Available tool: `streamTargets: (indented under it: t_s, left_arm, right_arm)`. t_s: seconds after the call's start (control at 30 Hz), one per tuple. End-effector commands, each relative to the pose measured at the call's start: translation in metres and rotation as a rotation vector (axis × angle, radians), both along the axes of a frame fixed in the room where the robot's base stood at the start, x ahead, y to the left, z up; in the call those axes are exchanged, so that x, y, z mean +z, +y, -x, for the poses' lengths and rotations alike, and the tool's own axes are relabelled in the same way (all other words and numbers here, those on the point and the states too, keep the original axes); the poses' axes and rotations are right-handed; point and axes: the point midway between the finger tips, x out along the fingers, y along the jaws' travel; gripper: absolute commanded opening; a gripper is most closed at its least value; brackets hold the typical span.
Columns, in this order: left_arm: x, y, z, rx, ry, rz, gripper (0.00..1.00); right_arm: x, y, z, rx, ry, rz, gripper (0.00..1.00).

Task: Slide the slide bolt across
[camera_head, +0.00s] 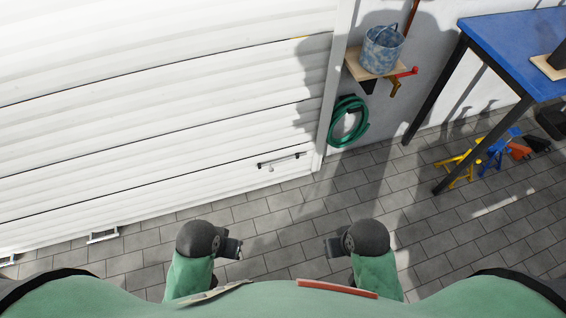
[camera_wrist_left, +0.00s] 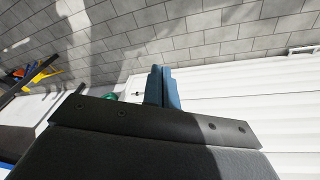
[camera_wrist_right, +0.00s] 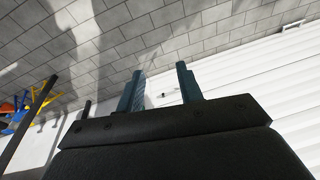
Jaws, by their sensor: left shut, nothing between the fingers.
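The slide bolt (camera_head: 281,160) is a small bar with a knob and dark ends, low on the white garage door near its right edge. In the right wrist view the bolt (camera_wrist_right: 166,95) shows small between the fingers, far off. In the left wrist view a small dark part of the bolt (camera_wrist_left: 138,93) shows left of the fingers. My left gripper (camera_head: 238,249) is shut and empty, in front of my body and well short of the door. Its fingers (camera_wrist_left: 163,70) are together. My right gripper (camera_head: 329,248) is open and empty, its fingers (camera_wrist_right: 160,80) apart.
A white garage door (camera_head: 150,110) fills the left, with a handle (camera_head: 102,235) at its lower edge. A green hose (camera_head: 349,122) and a shelf with a bucket (camera_head: 382,50) are right of the door. A blue table (camera_head: 510,45) stands at right. The paved floor ahead is clear.

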Motion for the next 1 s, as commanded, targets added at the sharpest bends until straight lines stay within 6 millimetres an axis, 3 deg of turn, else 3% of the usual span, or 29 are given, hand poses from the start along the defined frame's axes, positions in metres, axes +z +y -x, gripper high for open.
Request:
streamTargets:
  t_s: [0.33,0.47,0.57,1.0]
  left_arm:
    - [0.000,0.000,-0.001,-0.002,-0.002,0.000,0.00]
    - [-0.005,0.001,-0.005,-0.004,-0.007,-0.003,0.26]
    - [-0.016,0.001,-0.015,-0.003,-0.027,-0.003,0.43]
    - [-0.073,-0.004,-0.099,-0.028,-0.190,-0.008,0.43]
  right_arm:
    - [-0.002,0.001,0.006,-0.002,0.011,-0.003,0.36]
    - [-0.007,0.001,0.002,-0.003,0.005,-0.003,0.36]
    - [-0.022,0.001,0.000,-0.002,0.002,-0.003,0.36]
    - [-0.122,0.002,-0.012,0.012,-0.023,0.002,0.36]
